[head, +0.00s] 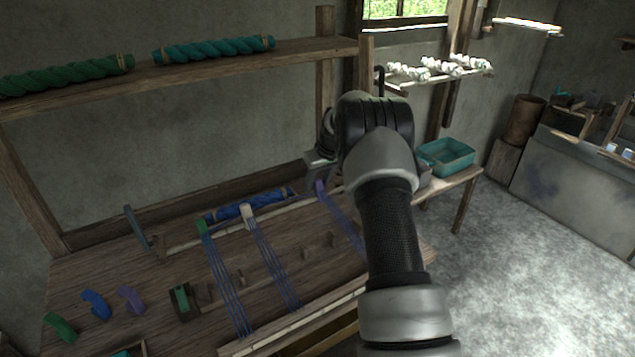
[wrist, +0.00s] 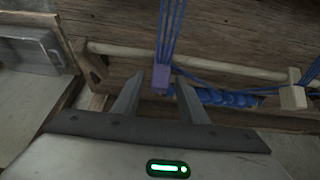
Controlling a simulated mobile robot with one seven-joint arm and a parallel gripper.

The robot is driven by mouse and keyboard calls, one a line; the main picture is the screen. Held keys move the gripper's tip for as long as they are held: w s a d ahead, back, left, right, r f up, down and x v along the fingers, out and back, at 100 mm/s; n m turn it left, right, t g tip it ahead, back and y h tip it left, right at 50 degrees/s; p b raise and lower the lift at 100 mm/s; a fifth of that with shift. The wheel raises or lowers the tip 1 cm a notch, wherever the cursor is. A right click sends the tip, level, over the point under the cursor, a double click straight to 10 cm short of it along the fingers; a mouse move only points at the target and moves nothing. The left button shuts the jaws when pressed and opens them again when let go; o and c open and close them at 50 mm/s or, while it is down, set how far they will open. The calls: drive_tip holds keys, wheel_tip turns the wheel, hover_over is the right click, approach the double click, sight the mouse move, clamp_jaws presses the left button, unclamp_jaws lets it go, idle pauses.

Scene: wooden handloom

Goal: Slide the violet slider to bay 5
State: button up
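The violet slider (head: 320,187) sits on the loom's back rail at the right end of the sliders, with blue threads running from it. In the wrist view the violet slider (wrist: 161,84) appears between the tips of my gripper (wrist: 159,77). Its two fingers are spread, with a visible gap on each side of the slider. In the head view my gripper (head: 319,166) is just above the slider, partly hidden by my arm. A white slider (head: 248,216) and a green slider (head: 202,228) sit farther left on the rail. I cannot make out bay markings.
A blue twisted roll (head: 250,205) lies behind the rail. Loose coloured pieces, including a blue one (head: 96,304), lie on the table at the front left. A teal tray (head: 446,158) stands at the right. A shelf (head: 200,66) with twisted rolls hangs above.

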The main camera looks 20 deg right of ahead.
wheel_tip(320, 180, up, 10)
idle(0.5)
drive_tip(key=shift+r, duration=0.15)
wheel_tip(320, 180, up, 11)
drive_tip(key=p, duration=0.2)
hover_over(317, 180)
drive_tip(key=s+a, duration=0.5)
drive_tip(key=s, duration=0.1)
drive_tip(key=s+a+r+m+p, duration=0.1)
drive_tip(key=s+a+r+p, duration=0.35)
drive_tip(key=s+r, duration=0.8)
drive_tip(key=s+a+f, duration=0.1)
drive_tip(key=s+a, duration=0.2)
drive_tip(key=s, duration=1.1)
drive_tip(key=s+a+f+m+t+p, duration=0.1)
drive_tip(key=s+a, duration=0.2)
drive_tip(key=s, duration=1)
drive_tip(key=shift+s+h+p, duration=0.3)
drive_tip(key=shift+s+h, duration=0.05)
drive_tip(key=shift+h, duration=0.05)
drive_tip(key=shift+a, duration=0.1)
